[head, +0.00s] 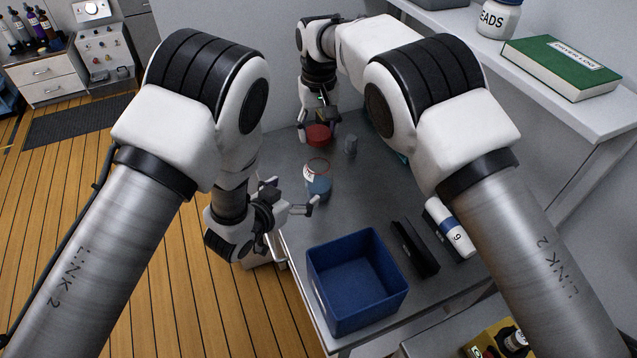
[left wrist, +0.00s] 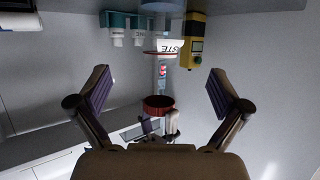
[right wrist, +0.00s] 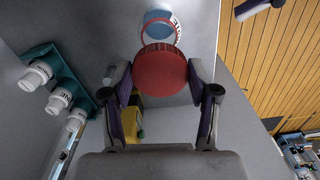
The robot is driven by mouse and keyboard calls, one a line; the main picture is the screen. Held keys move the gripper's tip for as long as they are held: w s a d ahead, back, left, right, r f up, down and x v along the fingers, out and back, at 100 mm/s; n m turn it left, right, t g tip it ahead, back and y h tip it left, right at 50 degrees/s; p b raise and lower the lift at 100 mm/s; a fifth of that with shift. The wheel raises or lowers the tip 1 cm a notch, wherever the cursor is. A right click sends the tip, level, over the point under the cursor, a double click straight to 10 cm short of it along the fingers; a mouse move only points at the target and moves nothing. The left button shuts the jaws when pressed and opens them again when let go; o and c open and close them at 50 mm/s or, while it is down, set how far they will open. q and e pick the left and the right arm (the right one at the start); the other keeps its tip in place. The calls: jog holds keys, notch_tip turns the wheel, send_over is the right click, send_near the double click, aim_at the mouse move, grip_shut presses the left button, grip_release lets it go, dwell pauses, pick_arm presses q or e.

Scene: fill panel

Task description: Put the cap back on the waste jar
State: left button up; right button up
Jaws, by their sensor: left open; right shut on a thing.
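The waste jar (head: 319,186) stands upright on the grey table, clear with blue contents, a white label and a red ring at its open mouth. It also shows in the left wrist view (left wrist: 163,68) and at the top of the right wrist view (right wrist: 158,17). The red cap (head: 318,134) is held beyond the jar by my right gripper (right wrist: 163,88), apart from the jar mouth. The cap also shows in the left wrist view (left wrist: 158,103). My left gripper (head: 292,194) is open and empty beside the jar, with the jar ahead of its spread fingers (left wrist: 160,75).
A blue bin (head: 340,318) stands at the near table edge. Right of it are a black holder (head: 413,248) and a white-and-blue bottle (head: 449,228). A small grey cylinder (head: 351,145) stands near the cap. A teal rack (right wrist: 55,55) holds white bottles. A yellow device (left wrist: 193,38) is nearby.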

aim_at(318, 175)
pick_arm(q)
jog(key=shift+w+f, duration=0.1)
jog(key=shift+f, duration=0.05)
pick_arm(e)
jog(key=shift+w, duration=0.15)
pick_arm(q)
jog(key=x, duration=1.2)
jog(key=shift+a, duration=0.1)
jog(key=c, duration=1.7)
pick_arm(e)
jog(key=shift+d+f, duration=0.1)
jog(key=shift+f, duration=2.4)
